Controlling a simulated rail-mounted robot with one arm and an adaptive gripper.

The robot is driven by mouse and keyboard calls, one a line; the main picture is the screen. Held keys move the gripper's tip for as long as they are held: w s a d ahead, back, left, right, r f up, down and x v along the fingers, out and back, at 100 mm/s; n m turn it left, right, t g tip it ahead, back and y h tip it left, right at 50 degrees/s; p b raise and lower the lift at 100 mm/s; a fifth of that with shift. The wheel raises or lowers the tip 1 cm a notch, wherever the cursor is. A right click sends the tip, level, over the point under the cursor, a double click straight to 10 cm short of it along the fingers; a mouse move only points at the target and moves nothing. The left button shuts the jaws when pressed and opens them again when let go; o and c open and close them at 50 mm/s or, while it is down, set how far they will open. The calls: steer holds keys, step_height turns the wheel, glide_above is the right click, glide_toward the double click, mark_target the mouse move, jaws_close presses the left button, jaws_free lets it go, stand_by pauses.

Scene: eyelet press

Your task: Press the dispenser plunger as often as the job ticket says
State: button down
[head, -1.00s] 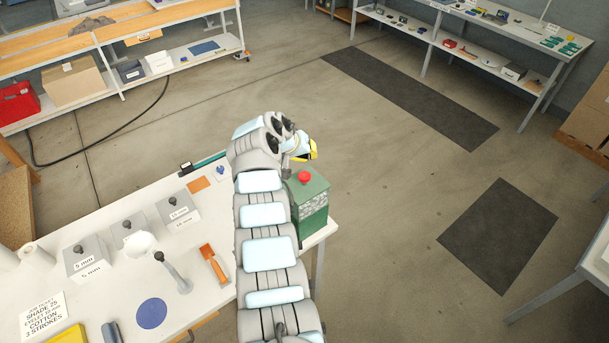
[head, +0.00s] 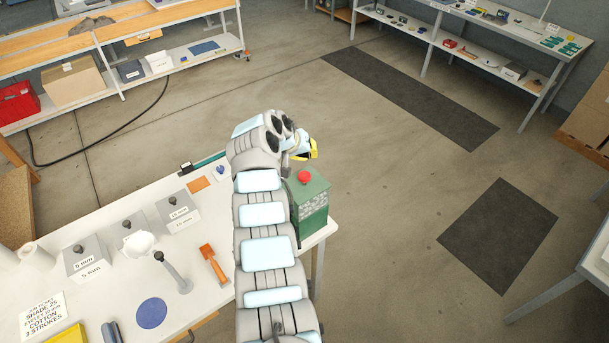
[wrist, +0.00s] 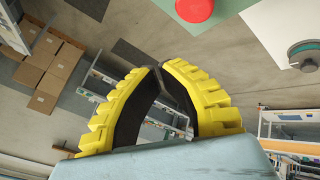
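The dispenser is a green box (head: 311,208) with a clear window at the right end of the white bench; its red plunger (head: 305,177) is a round knob on top. The plunger also shows at the top edge of the wrist view (wrist: 195,8). The job ticket (head: 42,314) lies at the bench's front left; its last line reads "3 STROKES". My gripper (head: 312,149) is beyond the dispenser, apart from the plunger. In the wrist view its yellow fingers (wrist: 160,68) meet at the tips with nothing between them. My arm partly hides the dispenser's left side.
The white bench (head: 110,215) holds grey blocks labelled in mm (head: 86,257), a lever handle (head: 175,272), an orange-handled tool (head: 213,264) and a blue disc (head: 151,313). Open floor lies right of the dispenser, with dark mats (head: 498,235).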

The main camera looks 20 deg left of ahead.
mark_target(309, 173)
steer(key=shift+r+b, duration=0.4)
steer(key=shift+r, duration=1.3)
step_height(309, 173, down, 8)
steer(key=shift+r+b, duration=0.2)
steer(key=shift+b, duration=1)
steer(key=shift+f+b, duration=0.3)
steer(key=shift+f, duration=0.3)
steer(key=shift+f, duration=0.2)
steer(key=shift+f+b, duration=0.25)
steer(key=shift+b, duration=0.15)
steer(key=shift+f+b, duration=0.9)
steer(key=shift+f, duration=0.35)
stand_by(0.9)
steer(key=shift+r, duration=0.1)
steer(key=shift+r+p, duration=0.4)
steer(key=shift+r, duration=1.2)
